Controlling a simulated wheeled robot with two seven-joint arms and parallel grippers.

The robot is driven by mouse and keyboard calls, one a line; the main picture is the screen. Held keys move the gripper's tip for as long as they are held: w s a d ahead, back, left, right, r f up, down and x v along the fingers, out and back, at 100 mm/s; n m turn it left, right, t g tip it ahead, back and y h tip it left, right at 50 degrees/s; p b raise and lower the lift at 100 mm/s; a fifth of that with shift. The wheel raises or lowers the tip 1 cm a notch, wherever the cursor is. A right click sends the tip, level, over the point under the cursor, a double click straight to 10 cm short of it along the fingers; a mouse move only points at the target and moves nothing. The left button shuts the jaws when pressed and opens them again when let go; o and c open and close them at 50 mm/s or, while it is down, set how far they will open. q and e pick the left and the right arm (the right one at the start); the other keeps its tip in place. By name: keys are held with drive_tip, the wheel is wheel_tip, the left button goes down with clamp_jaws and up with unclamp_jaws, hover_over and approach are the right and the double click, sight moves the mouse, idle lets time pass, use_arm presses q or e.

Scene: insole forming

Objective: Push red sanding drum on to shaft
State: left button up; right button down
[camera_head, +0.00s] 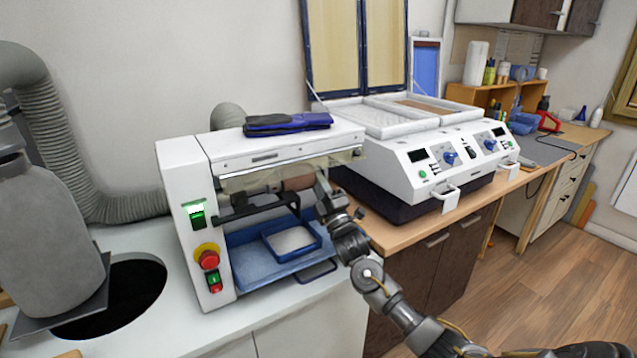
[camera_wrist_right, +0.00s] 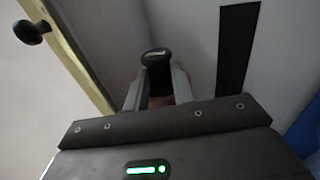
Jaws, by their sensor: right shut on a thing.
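The red sanding drum (camera_head: 297,183) shows as a dull reddish-brown cylinder inside the white sanding machine (camera_head: 180,190), under its clear guard. My right gripper (camera_head: 322,190) reaches in from the right and is shut on the drum's right end. In the right wrist view the fingers (camera_wrist_right: 157,88) close around a partly hidden reddish surface, with a dark rounded end (camera_wrist_right: 156,56) beyond them. The shaft (camera_head: 258,190) is mostly hidden by the drum and guard, so I cannot tell how far the drum sits on it. My left gripper is out of view.
A blue tray (camera_head: 250,262) holding a smaller blue-rimmed bin (camera_head: 268,240) lies below the drum. A white forming press (camera_head: 400,160) stands close to the right. A grey hose and canister (camera_head: 45,230) are at left.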

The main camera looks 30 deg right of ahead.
drive_tip(key=shift+a, duration=0.1)
drive_tip(key=c, duration=1.1)
unclamp_jaws()
drive_tip(key=shift+a, duration=0.1)
drive_tip(key=shift+o, duration=0.5)
drive_tip(key=shift+o, duration=0.8)
drive_tip(key=s+p, duration=0.4)
drive_tip(key=s, duration=0.4)
drive_tip(key=shift+s+r, duration=0.15)
drive_tip(key=shift+r, duration=0.1)
